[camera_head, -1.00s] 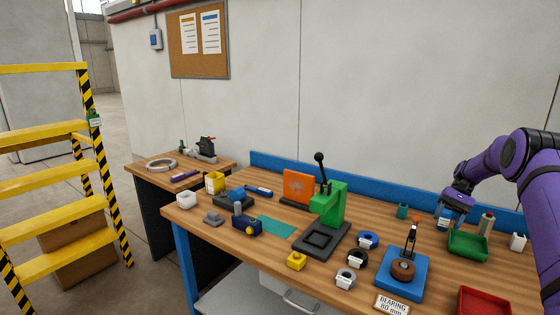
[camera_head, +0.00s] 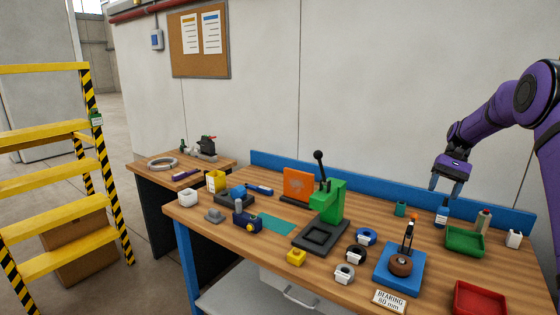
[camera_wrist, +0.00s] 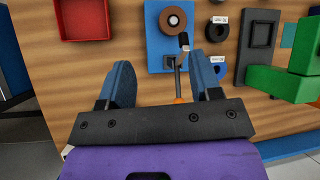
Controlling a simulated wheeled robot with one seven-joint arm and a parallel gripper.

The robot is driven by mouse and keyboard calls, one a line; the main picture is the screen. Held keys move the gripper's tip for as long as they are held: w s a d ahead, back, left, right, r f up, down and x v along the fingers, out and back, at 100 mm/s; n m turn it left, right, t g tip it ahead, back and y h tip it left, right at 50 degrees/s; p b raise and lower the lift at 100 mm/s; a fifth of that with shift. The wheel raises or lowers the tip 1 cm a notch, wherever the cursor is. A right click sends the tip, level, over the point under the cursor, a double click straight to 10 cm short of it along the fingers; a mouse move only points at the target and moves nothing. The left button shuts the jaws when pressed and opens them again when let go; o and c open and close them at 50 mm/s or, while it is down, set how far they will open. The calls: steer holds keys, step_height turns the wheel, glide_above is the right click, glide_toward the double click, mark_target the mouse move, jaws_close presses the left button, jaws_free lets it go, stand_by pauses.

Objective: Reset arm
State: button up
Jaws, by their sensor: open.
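My purple arm comes in from the right in the head view.
A green tray (camera_head: 465,242) and a red tray (camera_head: 480,299) lie at the right of the bench. A green press (camera_head: 328,205) stands mid-bench. A yellow striped stair (camera_head: 45,170) stands at the left.

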steer(key=s+a+r+n+t+h, duration=0.1)
steer(key=s+a+r+t+h, duration=0.1)
steer(key=s+a+r, duration=0.6)
steer(key=s+a+r+n+t+h, duration=0.15)
steer(key=s+a+r, duration=0.35)
steer(key=s+r, duration=0.5)
steer(key=s+a+f+n+t, duration=0.1)
steer(key=s+a+t, duration=0.1)
steer(key=s, duration=1)
steer(key=s+a+f+n+t+h, duration=0.1)
steer(key=s+a+t, duration=0.2)
steer(key=s, duration=0.8)
steer(key=shift+s+a+t, duration=0.25)
steer(key=shift+s+t, duration=0.1)
steer(key=shift+t, duration=0.5)
